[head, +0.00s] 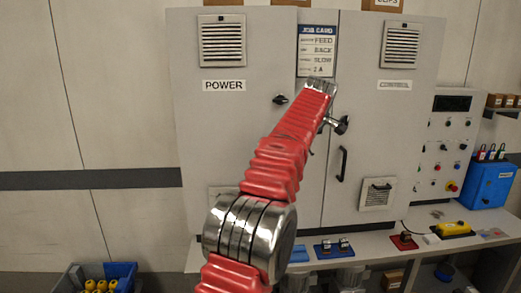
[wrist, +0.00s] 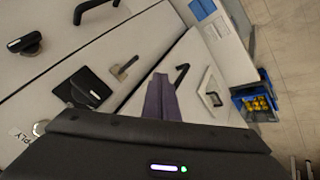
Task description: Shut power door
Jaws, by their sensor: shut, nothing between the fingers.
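The power door (head: 240,130) is the pale grey left panel of the cabinet, with a POWER label, a vent and a black knob. It looks flush with the cabinet front; I cannot tell whether it is latched. My red arm crosses in front of it and hides part of its right side and lower half. My gripper (wrist: 160,82) shows in the wrist view as two dark purple fingers, shut and empty, over pale panels with black handles (wrist: 181,75). In the head view I cannot make out the fingers clearly. No contact with the door is visible.
The control door (head: 390,130) with a black handle is on the right. A job card (head: 317,50) hangs near the top. A bench (head: 340,256) with small parts runs below. A blue bin (head: 122,270) with yellow items stands at the lower left, near bare wall.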

